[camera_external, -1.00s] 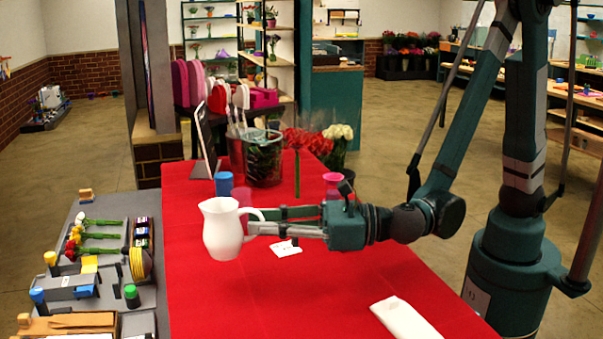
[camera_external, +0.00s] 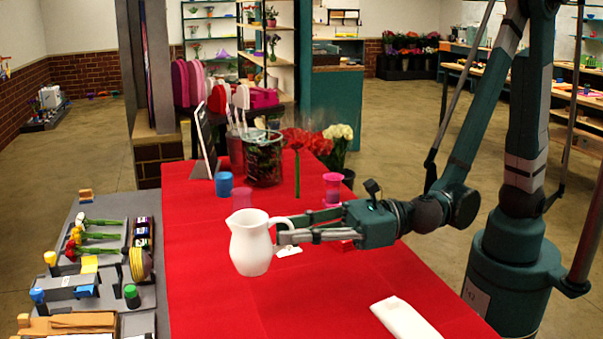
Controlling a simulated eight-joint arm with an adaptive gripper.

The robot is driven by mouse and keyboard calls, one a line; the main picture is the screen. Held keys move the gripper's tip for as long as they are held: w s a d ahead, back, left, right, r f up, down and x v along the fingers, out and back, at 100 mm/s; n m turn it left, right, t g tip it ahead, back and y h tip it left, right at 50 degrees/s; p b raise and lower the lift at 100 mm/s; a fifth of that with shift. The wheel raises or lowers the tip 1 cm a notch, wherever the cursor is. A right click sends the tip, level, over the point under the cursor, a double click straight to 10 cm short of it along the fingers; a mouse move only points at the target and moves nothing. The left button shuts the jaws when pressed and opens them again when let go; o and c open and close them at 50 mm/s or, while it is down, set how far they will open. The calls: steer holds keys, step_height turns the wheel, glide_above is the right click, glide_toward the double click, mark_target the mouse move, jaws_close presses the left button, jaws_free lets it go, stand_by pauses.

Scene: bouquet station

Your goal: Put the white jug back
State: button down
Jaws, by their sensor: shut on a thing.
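The white jug (camera_external: 250,245) is upright over the red table, with its handle to the right and its spout to the left. My gripper (camera_external: 283,235) is shut on the jug at its handle side. The fingertips partly overlap the handle, so the exact contact is hard to see. The jug seems to be held above the cloth, but the gap under it is not clear.
Behind stand a blue cup (camera_external: 223,184), a pink vase (camera_external: 333,188), a glass container with greenery (camera_external: 264,158) and red flowers (camera_external: 297,140). A folded white cloth (camera_external: 405,318) lies at the front right. A grey tool board (camera_external: 110,265) is at left.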

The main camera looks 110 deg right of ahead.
steer(key=shift+f+b, duration=0.95)
steer(key=shift+f, duration=1.9)
steer(key=shift+f, duration=0.1)
steer(key=shift+f+b, duration=0.75)
steer(key=shift+f, duration=1.2)
steer(key=shift+f, duration=0.15)
steer(key=c, duration=2.5)
jaws_free()
steer(key=shift+r, duration=0.2)
steer(key=shift+s+a+b, duration=0.15)
steer(key=shift+s+b, duration=0.2)
steer(key=shift+s, duration=2.65)
steer(key=shift+s+a+b, duration=0.15)
steer(key=shift+s+b, duration=0.15)
steer(key=shift+s, duration=2.7)
